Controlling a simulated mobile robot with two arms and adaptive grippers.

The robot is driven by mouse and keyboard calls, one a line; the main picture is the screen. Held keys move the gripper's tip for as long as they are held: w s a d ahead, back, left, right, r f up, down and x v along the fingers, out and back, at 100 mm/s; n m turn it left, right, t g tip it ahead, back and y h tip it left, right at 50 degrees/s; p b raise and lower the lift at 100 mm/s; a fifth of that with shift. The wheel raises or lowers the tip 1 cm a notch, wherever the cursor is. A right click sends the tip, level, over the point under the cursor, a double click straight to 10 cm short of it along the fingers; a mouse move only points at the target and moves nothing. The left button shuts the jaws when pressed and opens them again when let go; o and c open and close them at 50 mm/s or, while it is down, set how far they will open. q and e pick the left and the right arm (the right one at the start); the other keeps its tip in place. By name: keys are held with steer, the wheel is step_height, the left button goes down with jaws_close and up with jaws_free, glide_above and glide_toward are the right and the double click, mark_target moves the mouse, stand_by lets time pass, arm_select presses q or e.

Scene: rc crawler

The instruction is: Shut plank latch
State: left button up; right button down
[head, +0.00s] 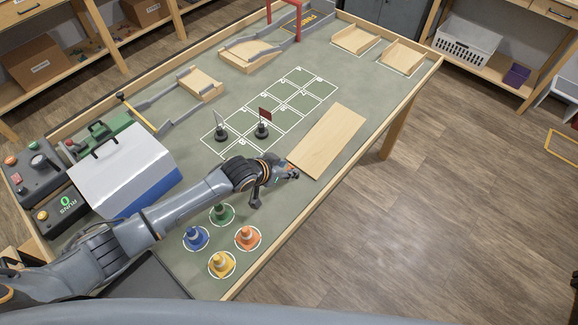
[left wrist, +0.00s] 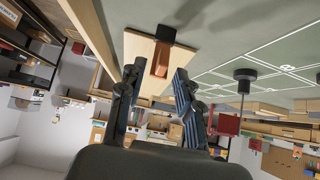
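The plank (head: 328,141) is a pale wooden board lying flat near the front right edge of the green table. It also shows in the left wrist view (left wrist: 137,48). There a black block (left wrist: 165,34) and a copper-coloured tab (left wrist: 160,62) sit at its end; I take these for the latch. My left gripper (head: 278,178) is at the plank's near left end. In the left wrist view the fingers (left wrist: 157,80) are apart with nothing seen gripped between them; the copper tab shows beyond the gap. In the head view the arm's end hides most of the latch. My right gripper is not in view.
Several coloured cones (head: 248,237) stand in white circles below my left arm. Two flag stands (head: 262,130) are on the white grid (head: 285,103) left of the plank. A white and blue box (head: 125,172) stands at the left. The table's right rim (head: 410,88) is raised.

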arm_select(q)
steer(key=shift+w+d+f, duration=0.25)
steer(key=shift+w+f, duration=0.1)
steer(key=shift+w+d+f, duration=0.1)
steer(key=shift+w+f, duration=0.05)
steer(key=shift+f, duration=0.05)
steer(key=shift+w+d+f, duration=0.1)
steer(key=shift+f, duration=0.05)
jaws_close()
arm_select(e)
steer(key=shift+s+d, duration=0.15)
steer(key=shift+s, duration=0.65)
arm_select(q)
steer(key=shift+w, duration=0.1)
